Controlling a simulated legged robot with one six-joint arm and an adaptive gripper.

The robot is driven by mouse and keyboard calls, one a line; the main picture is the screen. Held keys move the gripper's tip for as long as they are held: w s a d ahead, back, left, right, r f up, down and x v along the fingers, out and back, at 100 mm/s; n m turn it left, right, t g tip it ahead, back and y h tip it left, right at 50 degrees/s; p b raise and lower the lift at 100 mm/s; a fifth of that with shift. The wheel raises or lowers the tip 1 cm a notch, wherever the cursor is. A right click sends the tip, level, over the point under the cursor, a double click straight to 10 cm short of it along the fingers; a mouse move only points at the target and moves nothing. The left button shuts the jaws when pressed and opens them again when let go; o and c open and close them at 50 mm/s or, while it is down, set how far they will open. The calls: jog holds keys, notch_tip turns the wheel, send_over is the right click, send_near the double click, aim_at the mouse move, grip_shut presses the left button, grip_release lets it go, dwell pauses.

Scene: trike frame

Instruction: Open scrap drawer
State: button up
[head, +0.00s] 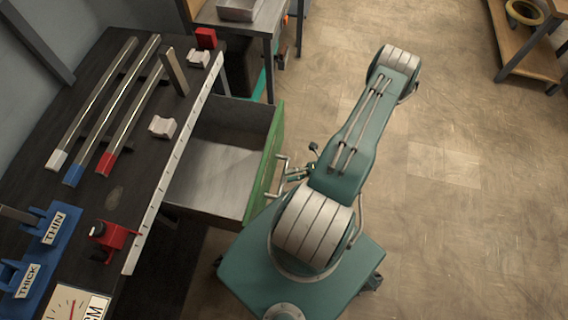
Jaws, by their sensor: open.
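The drawer (212,172) under the dark workbench is pulled out, and its grey inside looks empty. Its green front panel (264,165) faces right and has a metal bar handle (279,176). No label shows on it from here. My gripper (294,174) is at the handle, just right of the green front, partly covered by my arm. Its jaws are open; I cannot tell whether they touch the handle.
The workbench top (117,197) carries three metal tubes with white, blue and red ends, grey blocks, a red clamp (113,238), and blue holders marked THIN and THICK. A second table (236,23) stands behind. The floor (440,200) to the right is clear.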

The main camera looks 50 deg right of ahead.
jog(key=v, duration=0.9)
jog(key=shift+d, duration=0.2)
jog(key=shift+s+a, duration=0.1)
jog(key=shift+s, duration=0.05)
